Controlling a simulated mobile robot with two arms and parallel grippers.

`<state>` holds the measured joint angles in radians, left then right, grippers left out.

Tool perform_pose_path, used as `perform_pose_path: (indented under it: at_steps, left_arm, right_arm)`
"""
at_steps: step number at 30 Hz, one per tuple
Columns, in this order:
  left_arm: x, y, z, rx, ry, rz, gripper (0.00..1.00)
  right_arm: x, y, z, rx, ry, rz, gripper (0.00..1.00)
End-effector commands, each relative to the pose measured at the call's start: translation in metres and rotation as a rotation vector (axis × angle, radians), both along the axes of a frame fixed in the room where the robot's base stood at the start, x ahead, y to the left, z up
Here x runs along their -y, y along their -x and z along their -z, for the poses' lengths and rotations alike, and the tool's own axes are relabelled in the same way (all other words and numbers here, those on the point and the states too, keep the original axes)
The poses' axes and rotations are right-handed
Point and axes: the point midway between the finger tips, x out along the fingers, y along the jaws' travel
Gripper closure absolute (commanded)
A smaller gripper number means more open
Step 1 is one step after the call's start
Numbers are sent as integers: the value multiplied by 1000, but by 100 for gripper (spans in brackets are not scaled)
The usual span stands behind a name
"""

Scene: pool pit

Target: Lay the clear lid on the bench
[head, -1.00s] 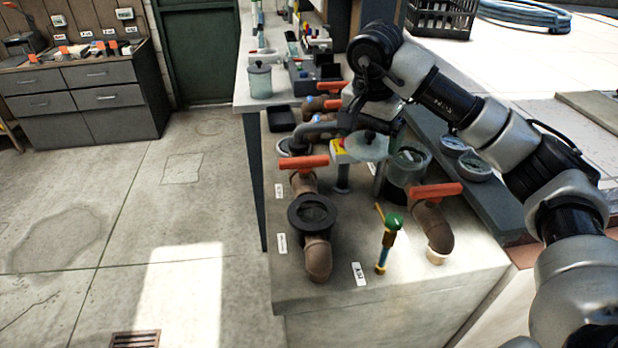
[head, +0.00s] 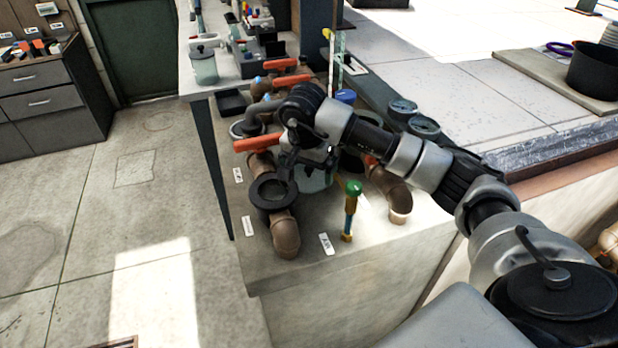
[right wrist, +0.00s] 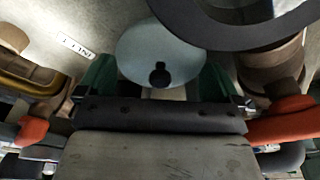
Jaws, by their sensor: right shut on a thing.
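The clear lid (head: 316,180) is a pale round disc with a dark knob. It is partly hidden under my right gripper (head: 305,160), which is shut on it. In the right wrist view the lid (right wrist: 165,48) hangs face-on beyond the green fingers, its black knob toward the gripper (right wrist: 160,75). In the head view it is over the pale bench top (head: 275,275), between the black-flanged brown pipe and the green-topped tool. I cannot tell whether the lid touches the bench. My left gripper is not in view.
A brown pipe with a black flange (head: 273,193) stands close left of the lid. An upright green-and-yellow tool (head: 351,210) is close right. Orange-handled valves (head: 257,143) and round gauges (head: 424,125) crowd behind. The bench's front strip is clear.

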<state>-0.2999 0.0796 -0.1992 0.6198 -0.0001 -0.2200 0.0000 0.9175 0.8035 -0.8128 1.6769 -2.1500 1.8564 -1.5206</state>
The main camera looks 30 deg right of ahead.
Motion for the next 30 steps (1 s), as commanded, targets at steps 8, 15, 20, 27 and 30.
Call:
perform_pose_path:
  at_steps: [8,15,20,27,30]
  left_arm:
    - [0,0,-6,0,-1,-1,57]
    - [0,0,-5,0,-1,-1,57]
    - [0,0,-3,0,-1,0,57]
    - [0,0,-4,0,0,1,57]
    - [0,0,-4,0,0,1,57]
  right_arm:
    - [0,1,35,-3,-1,0,33]
    - [0,0,36,0,0,0,33]
    - [0,0,39,0,0,0,0]
    - [0,0,37,0,0,0,0]
    - [0,0,32,2,0,0,0]
